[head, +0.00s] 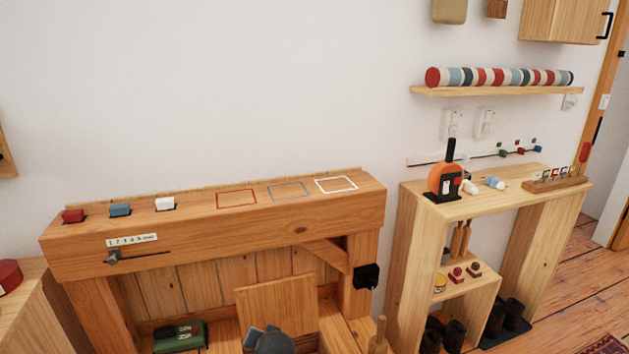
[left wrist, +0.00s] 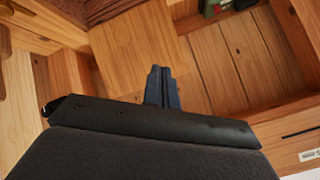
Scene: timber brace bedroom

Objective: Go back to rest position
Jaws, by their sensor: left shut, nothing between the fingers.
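My left gripper (left wrist: 163,76) shows in the left wrist view with its two dark fingers pressed together and nothing between them. It points toward a light wooden panel (left wrist: 140,52) and the plank back of the timber bench. In the head view a dark grey part of my arm shows at the bottom edge, in front of the same leaning panel (head: 277,305). My right gripper is in neither view.
The timber beam (head: 300,226) carries red (head: 73,215), blue (head: 120,210) and white (head: 165,203) blocks and three coloured outlines. A green case (head: 180,336) lies below. A shelf unit (head: 500,196) with an orange-black device (head: 446,178) stands right.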

